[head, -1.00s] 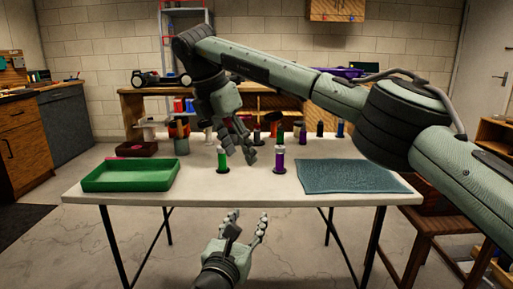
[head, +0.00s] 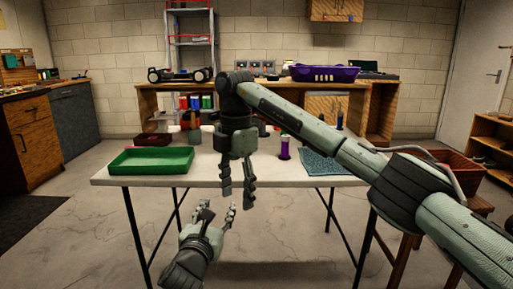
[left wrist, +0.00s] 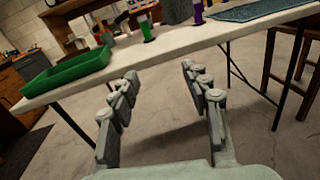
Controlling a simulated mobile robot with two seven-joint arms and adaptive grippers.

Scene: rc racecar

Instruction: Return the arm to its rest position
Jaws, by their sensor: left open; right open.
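My right arm comes in from the right of the head view. Its gripper (head: 237,197) points down, open and empty, in front of the table's front edge as seen from the head. My left gripper (head: 217,212) is low in the head view, open and empty, with its fingers pointing up toward the table. In the left wrist view its two fingers (left wrist: 160,85) are spread apart with only floor and table edge between them. The two grippers look close together in the head view, but I cannot tell their exact gap.
The white table (head: 270,177) holds a green tray (head: 150,161), a purple bottle (head: 285,148) and a blue mat (head: 322,166). A green bottle (left wrist: 147,30) shows in the left wrist view. A workbench behind carries a toy car (head: 180,75) and a purple basket (head: 325,73).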

